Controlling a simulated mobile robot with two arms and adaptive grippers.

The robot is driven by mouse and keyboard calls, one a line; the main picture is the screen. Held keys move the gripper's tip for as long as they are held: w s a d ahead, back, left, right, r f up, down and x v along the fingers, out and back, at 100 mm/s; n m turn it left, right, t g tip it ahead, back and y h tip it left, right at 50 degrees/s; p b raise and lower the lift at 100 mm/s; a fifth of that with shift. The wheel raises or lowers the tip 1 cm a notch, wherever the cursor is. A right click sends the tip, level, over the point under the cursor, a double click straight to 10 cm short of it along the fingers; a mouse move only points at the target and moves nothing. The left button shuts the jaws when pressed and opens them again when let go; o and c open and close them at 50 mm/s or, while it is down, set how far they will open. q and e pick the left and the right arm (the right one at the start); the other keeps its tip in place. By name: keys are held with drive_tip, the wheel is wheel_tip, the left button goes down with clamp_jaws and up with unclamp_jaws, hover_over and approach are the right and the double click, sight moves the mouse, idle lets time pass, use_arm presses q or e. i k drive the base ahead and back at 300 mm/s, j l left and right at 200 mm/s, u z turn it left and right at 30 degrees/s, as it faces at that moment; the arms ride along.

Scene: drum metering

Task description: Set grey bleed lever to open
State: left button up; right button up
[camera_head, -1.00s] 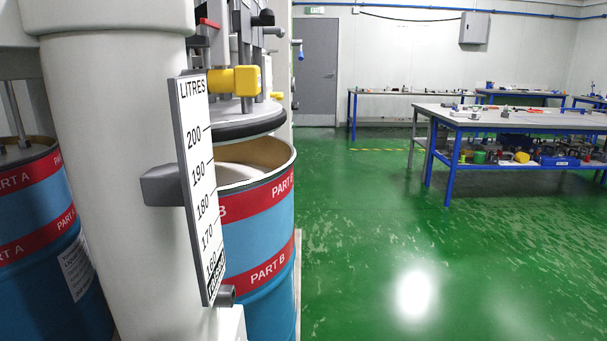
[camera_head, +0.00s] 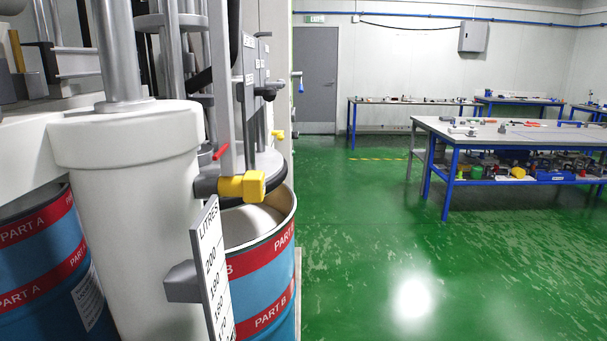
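A drum-metering machine fills the left side. A yellow block (camera_head: 243,187) on a grey fitting sits above the Part B drum (camera_head: 262,262). A small red lever (camera_head: 221,152) stands just above that fitting. A dark grey lever or knob (camera_head: 264,93) sticks out from a grey panel (camera_head: 249,75) further up. I cannot tell for sure which part is the grey bleed lever, or its position. Neither of my grippers is in view.
A white column (camera_head: 145,200) and a litres scale (camera_head: 212,265) stand close in front. Green floor (camera_head: 370,240) is clear to the right. Blue-legged workbenches (camera_head: 520,135) and a grey door (camera_head: 315,80) are further back.

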sight(279, 85)
drive_tip(key=i+l+u, duration=0.15)
drive_tip(key=l, duration=0.2)
drive_tip(key=i+l+u, duration=0.2)
drive_tip(key=l, duration=0.15)
drive_tip(key=l+u, duration=0.15)
drive_tip(key=l, duration=0.2)
drive_tip(key=l+u, duration=0.1)
drive_tip(key=u, duration=0.4)
